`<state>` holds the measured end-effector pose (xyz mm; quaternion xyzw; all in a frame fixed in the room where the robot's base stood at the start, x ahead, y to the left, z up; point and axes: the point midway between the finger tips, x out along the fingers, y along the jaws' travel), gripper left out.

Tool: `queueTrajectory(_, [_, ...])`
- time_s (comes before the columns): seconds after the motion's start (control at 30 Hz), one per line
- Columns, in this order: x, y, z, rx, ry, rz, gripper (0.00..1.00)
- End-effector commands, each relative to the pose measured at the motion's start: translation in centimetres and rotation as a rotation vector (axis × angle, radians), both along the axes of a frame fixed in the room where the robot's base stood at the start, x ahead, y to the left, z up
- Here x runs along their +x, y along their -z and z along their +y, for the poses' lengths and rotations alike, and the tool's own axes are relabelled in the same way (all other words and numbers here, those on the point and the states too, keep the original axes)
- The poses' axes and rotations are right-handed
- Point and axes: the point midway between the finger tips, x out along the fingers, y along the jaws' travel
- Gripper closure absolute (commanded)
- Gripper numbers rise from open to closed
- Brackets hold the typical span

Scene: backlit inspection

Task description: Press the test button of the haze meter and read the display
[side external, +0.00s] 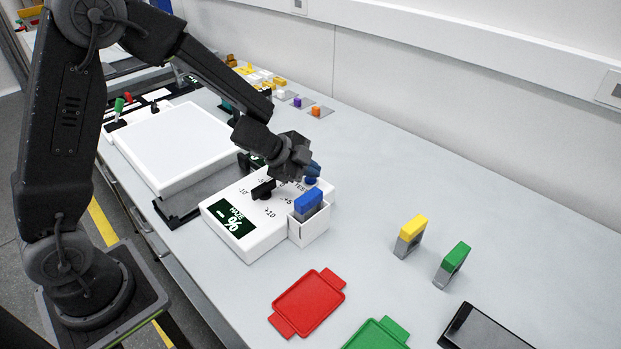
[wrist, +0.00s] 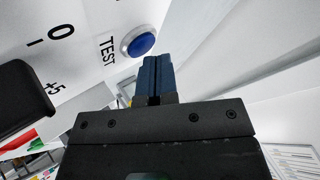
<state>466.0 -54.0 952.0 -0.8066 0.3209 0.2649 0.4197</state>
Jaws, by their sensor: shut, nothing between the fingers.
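The haze meter (side external: 262,237) is a white box on the bench. Its dark display (side external: 235,218) reads "HAZE %" with a dash and no digits that I can make out. The blue test button (side external: 311,181) sits at its far end; in the wrist view it shows as a blue dome in a pale ring (wrist: 141,42) beside the word TEST. My gripper (side external: 313,168) is shut and empty, with its blue fingertips close to the button. The wrist view shows the closed fingers (wrist: 154,70) just beside the button; I cannot tell whether they touch it.
A black knob (side external: 263,190) stands on the meter's top. A white holder (side external: 310,230) with a blue-topped piece (side external: 308,203) adjoins its side. Yellow-topped (side external: 412,230) and green-topped (side external: 456,258) pieces stand to the right. A red tray (side external: 308,303) lies in front. A white light panel (side external: 172,145) stands left.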

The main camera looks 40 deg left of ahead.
Motion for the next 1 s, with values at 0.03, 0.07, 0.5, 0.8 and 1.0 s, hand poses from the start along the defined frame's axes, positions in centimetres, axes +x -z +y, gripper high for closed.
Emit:
queueTrajectory(0.03, [0.0,0.1,0.0,-0.001,0.000,0.001,1.00])
queueTrajectory(0.07, [0.0,0.1,0.0,-0.001,0.000,0.001,1.00])
queueTrajectory(0.5, [0.0,0.6,0.0,-0.001,0.000,0.001,1.00])
queueTrajectory(0.8, [0.0,0.6,0.0,0.000,0.001,0.001,1.00])
queueTrajectory(1.0, [0.0,-0.4,0.0,0.001,0.001,-0.001,1.00])
